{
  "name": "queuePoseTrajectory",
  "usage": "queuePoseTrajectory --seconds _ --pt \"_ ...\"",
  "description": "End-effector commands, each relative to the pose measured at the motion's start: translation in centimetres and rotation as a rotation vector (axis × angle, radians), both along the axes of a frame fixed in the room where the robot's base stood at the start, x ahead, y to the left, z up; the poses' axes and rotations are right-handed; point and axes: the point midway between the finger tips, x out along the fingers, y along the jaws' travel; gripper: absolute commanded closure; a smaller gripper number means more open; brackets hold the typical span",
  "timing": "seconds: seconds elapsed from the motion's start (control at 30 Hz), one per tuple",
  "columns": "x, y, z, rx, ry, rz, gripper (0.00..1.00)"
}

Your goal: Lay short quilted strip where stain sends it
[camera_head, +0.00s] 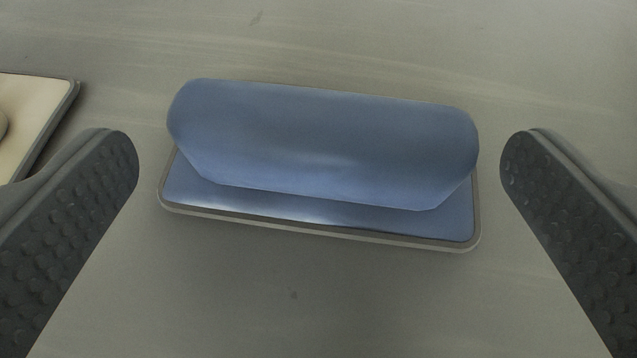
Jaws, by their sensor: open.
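A blue padded strip (322,145), bulging and rounded at its ends, lies lengthwise across the middle of the camera view. It rests on a flat blue panel (330,218) with a grey rim, which shows along the front. I see no quilting lines and no clear stain on the strip, only a slightly lighter patch at its middle. My gripper (318,160) is open, with one dark, studded finger to the left of the strip and one to the right. Neither finger appears to touch it. The strip's underside is hidden.
A cream panel (38,95) with a dark rim is cut off at the left edge, partly behind my left finger. A rounded cream shape on it is barely in view. The grey surface (290,300) is otherwise clear, with a few small marks.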

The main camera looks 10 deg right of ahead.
Motion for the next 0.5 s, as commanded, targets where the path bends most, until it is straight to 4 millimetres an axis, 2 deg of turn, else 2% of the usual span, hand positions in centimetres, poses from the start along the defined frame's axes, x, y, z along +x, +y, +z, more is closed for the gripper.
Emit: queuePoseTrajectory --seconds 0.17,0.5 --pt "-2.1 0.4 1.2 0.001 0.004 0.002 0.00" --pt "-7.4 1.2 3.8 0.000 0.002 0.001 0.00"
